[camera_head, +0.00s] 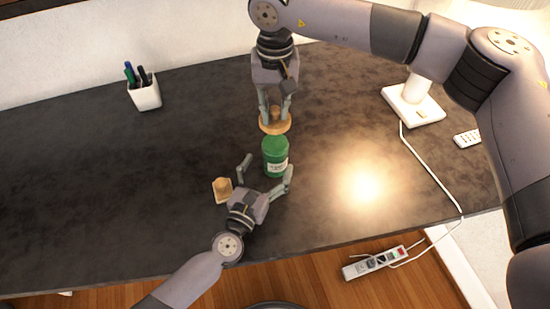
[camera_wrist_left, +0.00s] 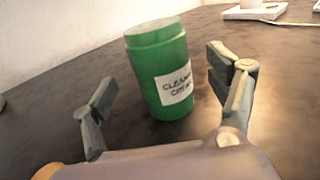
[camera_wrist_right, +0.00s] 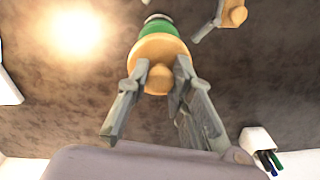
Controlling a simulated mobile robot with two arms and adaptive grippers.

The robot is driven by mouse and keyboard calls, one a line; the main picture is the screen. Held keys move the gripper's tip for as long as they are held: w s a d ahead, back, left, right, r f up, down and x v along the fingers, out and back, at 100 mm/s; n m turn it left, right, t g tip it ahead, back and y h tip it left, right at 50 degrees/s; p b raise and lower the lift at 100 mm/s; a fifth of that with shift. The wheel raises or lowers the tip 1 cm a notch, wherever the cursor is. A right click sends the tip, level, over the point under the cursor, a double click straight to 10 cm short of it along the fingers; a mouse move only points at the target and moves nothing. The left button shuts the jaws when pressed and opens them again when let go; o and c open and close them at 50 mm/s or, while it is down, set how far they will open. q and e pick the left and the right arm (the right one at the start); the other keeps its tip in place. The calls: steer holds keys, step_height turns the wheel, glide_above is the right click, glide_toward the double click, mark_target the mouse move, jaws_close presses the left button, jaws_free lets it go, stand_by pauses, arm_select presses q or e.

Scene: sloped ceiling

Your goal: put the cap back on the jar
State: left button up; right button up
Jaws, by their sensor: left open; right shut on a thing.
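The green jar (camera_head: 275,158) with a white label stands on the dark table; it also shows in the left wrist view (camera_wrist_left: 160,75). My left gripper (camera_head: 266,170) is open, with a finger on either side of the jar and gaps showing in its wrist view. My right gripper (camera_head: 275,114) is shut on the knob of the round wooden cap (camera_head: 268,128). The cap is apart from the jar, beyond it in the head view. In the right wrist view the cap (camera_wrist_right: 152,48) partly hides the jar (camera_wrist_right: 163,28). The cap is out of the left wrist view.
A small tan wooden piece with a knob (camera_head: 222,189) lies left of my left gripper. A white pen cup (camera_head: 146,96) stands at the back left. A white lamp base (camera_head: 412,106) with a cord and a remote (camera_head: 467,138) are at the right.

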arm_select(q)
steer(key=x, duration=0.5)
steer(key=shift+w, duration=0.15)
arm_select(e)
steer(key=shift+w+d+f, duration=0.1)
steer(key=shift+w, duration=0.05)
arm_select(q)
steer(key=shift+w+d, duration=0.15)
steer(key=shift+w, duration=0.1)
steer(key=c, duration=1.8)
arm_select(e)
glide_above(275, 143)
steer(key=shift+f, duration=2.45)
steer(key=shift+f, duration=0.85)
steer(key=shift+f, duration=0.65)
steer(key=o, duration=1)
